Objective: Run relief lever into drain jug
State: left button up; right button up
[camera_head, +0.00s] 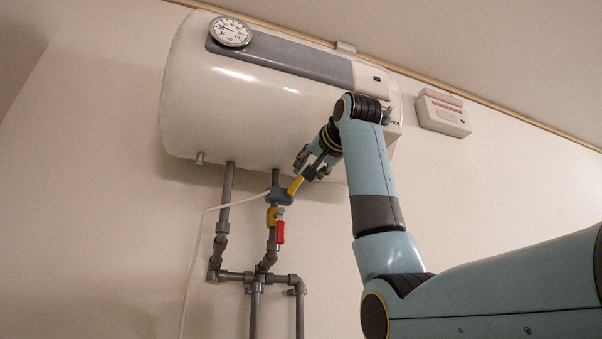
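A relief valve (280,196) sits on the pipe under the white water heater (255,115). Its yellow lever (296,186) slants up to the right, with a dark piece at its upper end. My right gripper (312,166) is just above the lever, under the heater's lower right side. Its fingers look spread, one on each side of the dark piece; whether they touch it I cannot tell. No drain jug shows, and my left gripper is out of view.
A red-handled tap (280,231) hangs below the valve, beside another yellow part (271,216). Grey pipes (226,200) and a thin white tube (200,235) run down the wall. A round gauge (231,32) and a wall box (443,114) are higher up.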

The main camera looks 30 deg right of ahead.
aim_at(299, 180)
jog(key=p+x, duration=0.1)
jog(key=x, duration=0.1)
jog(key=p+x, duration=0.1)
jog(key=x, duration=0.1)
jog(key=shift+w+d+r, duration=0.1)
jog(key=shift+w+r, duration=0.1)
jog(key=shift+w, duration=0.05)
jog(key=shift+w+d+f, duration=0.1)
jog(key=shift+w+f, duration=0.1)
jog(key=shift+w, duration=0.5)
grip_shut()
